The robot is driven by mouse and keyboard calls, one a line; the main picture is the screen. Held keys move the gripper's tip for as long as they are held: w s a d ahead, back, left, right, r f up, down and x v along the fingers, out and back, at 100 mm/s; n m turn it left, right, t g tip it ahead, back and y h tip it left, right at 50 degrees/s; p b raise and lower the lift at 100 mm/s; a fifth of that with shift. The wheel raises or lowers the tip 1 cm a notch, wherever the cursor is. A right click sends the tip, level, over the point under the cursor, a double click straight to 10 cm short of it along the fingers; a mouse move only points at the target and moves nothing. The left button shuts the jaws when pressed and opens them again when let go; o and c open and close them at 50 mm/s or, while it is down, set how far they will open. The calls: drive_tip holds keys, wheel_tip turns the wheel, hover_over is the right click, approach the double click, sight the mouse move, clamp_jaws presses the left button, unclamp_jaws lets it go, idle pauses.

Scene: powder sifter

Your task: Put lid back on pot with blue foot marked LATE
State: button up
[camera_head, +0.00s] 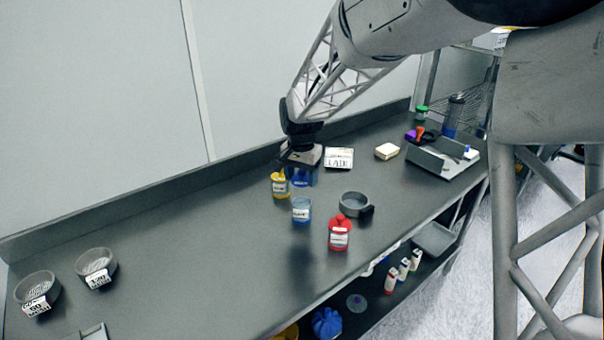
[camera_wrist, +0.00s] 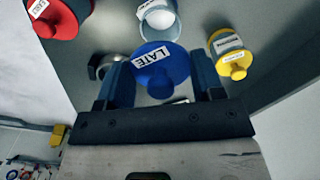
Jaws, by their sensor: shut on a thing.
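My gripper (camera_head: 301,172) is shut on a round blue lid with a knob and a white label reading LATE (camera_wrist: 160,66); the lid lies between the two fingers in the wrist view. In the head view the blue of lid and fingers (camera_head: 300,180) shows just behind an open pot (camera_head: 301,211) with a blue lower part and a white label. In the wrist view this pot (camera_wrist: 158,20) shows white contents beyond the lid, which is apart from its mouth. The pot's label is too small to read.
A lidded yellow pot (camera_head: 280,186) stands close left of the gripper. A lidded red pot (camera_head: 340,234) and a grey round sieve (camera_head: 355,205) stand to the right. A white sign (camera_head: 339,158) is behind. Two sieves (camera_head: 96,267) sit far left; the bench between is clear.

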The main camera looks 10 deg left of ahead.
drive_tip(key=shift+f, duration=0.2)
drive_tip(key=shift+f, duration=3)
drive_tip(key=shift+f, duration=0.15)
idle(0.8)
drive_tip(key=o, duration=1.1)
drive_tip(key=shift+o, duration=0.2)
drive_tip(key=shift+r, duration=3.45)
clamp_jaws()
